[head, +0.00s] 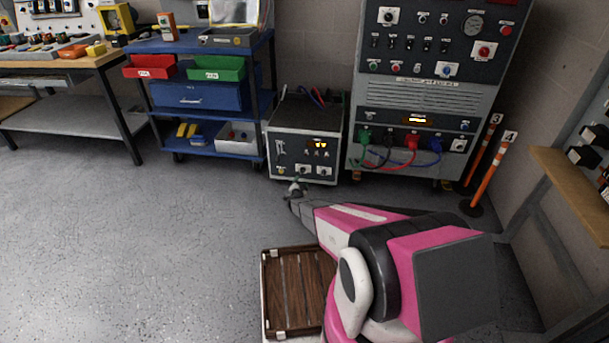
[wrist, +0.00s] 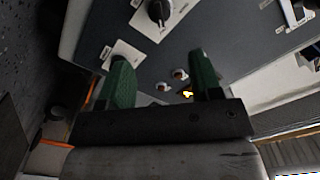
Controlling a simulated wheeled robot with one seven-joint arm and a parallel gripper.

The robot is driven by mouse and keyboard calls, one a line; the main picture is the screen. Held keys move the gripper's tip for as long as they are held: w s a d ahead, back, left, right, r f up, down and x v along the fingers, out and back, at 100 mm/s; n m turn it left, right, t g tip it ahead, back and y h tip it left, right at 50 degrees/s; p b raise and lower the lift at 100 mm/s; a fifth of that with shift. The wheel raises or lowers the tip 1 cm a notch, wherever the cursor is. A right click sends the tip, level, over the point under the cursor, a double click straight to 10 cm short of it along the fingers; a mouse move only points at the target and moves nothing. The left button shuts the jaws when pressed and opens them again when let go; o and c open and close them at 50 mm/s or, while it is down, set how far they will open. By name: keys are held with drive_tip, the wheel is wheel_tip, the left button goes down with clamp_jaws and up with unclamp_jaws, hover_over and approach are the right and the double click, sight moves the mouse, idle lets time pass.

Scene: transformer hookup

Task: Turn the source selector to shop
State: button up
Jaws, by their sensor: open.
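The small grey box (head: 304,138) stands on the floor with its dark front panel facing me. Its panel has two white plates low down, left (head: 302,170) and right (head: 322,170). In the wrist view, which looks turned over, a black knob (wrist: 160,12) sits on one white plate. The other white plate (wrist: 122,52) is partly behind a finger. I cannot read which is the source selector. My gripper (head: 296,187) is in front of the box's lower part. Its green fingers (wrist: 163,78) are spread, with small round knobs (wrist: 180,74) and a yellow light between them, nothing held.
The tall grey cabinet (head: 430,85) with cables stands right of the box. A blue cart (head: 205,95) is at its left. Orange posts (head: 484,172) stand at the right. The floor at left is clear.

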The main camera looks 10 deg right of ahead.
sight(303, 171)
drive_tip(key=x, duration=1)
drive_tip(key=shift+w, duration=0.2)
drive_tip(key=c, duration=0.9)
